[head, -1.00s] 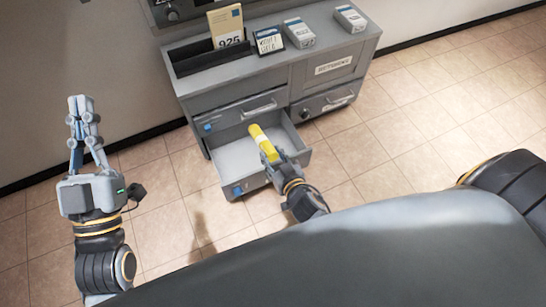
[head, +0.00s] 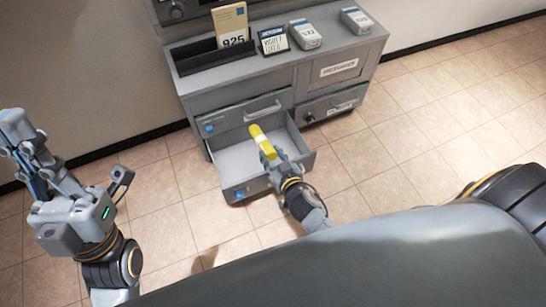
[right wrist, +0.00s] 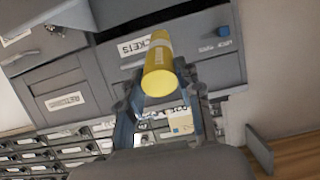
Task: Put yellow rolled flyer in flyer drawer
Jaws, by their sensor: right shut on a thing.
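The yellow rolled flyer (head: 261,137), with a pale band, is held in my right gripper (head: 273,162), over the open lower-left drawer (head: 236,160). The drawer is pulled out and its visible grey floor looks empty. Part of it is hidden behind my gripper. In the right wrist view the flyer (right wrist: 159,68) sticks out from between the fingers (right wrist: 158,112), its round end toward the camera. I cannot tell whether it touches the drawer. My left gripper (head: 22,140) is shut and empty, away to the left of the cabinet.
The grey cabinet (head: 290,83) has a shut drawer (head: 247,112) above the open one. Its top bears a black holder (head: 208,58) with a "925" envelope (head: 230,24), a small sign (head: 273,40) and two grey boxes (head: 305,33) (head: 356,19). Tiled floor (head: 400,130) is clear at right.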

